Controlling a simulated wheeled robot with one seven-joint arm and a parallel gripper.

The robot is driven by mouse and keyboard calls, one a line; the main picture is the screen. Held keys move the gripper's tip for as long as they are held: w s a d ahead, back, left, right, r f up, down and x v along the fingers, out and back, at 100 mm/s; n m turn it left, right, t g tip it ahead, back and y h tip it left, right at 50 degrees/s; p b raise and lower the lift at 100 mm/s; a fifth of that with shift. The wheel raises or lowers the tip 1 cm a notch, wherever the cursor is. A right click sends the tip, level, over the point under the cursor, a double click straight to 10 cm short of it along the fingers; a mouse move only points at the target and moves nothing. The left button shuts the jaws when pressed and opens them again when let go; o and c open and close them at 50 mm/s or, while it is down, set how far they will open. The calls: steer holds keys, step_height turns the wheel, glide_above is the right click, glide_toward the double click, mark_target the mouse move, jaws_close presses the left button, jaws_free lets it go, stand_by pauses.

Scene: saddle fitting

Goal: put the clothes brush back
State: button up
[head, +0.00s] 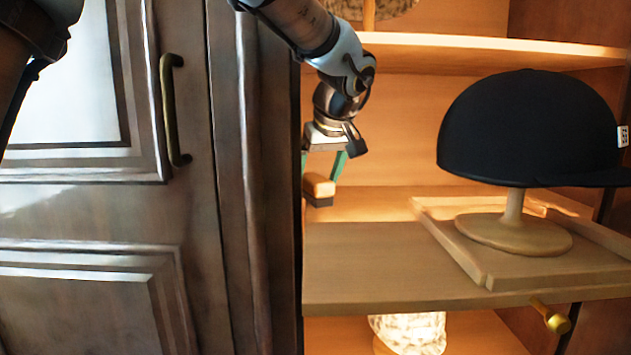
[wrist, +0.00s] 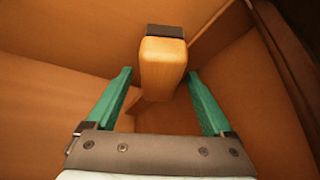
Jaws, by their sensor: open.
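The clothes brush (head: 319,186) is a small block of light wood with a dark strip along its lower side. It is at the left edge of the open cabinet bay, above the level of the middle shelf. My gripper (head: 320,174) is open, pointing down, with its green fingers just above and around the brush. In the wrist view the brush (wrist: 163,65) lies between the two fingertips (wrist: 159,74) and reaches beyond them, its dark part at the far end. Gaps show beside it, so the fingers are not closed on it. What supports the brush cannot be seen.
A black cap (head: 530,125) sits on a wooden stand (head: 513,232) in a shallow tray (head: 465,255) on the middle shelf (head: 360,265). An upper shelf (head: 450,48) is above. A closed door with a handle (head: 172,110) is at left. The shelf's left part is clear.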

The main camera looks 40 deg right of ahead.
steer(key=s+a, duration=0.1)
steer(key=s, duration=0.3)
steer(key=s+a, duration=0.1)
steer(key=s, duration=0.2)
steer(key=s+a, duration=0.1)
steer(key=s, duration=0.3)
steer(key=shift+s+a, duration=0.3)
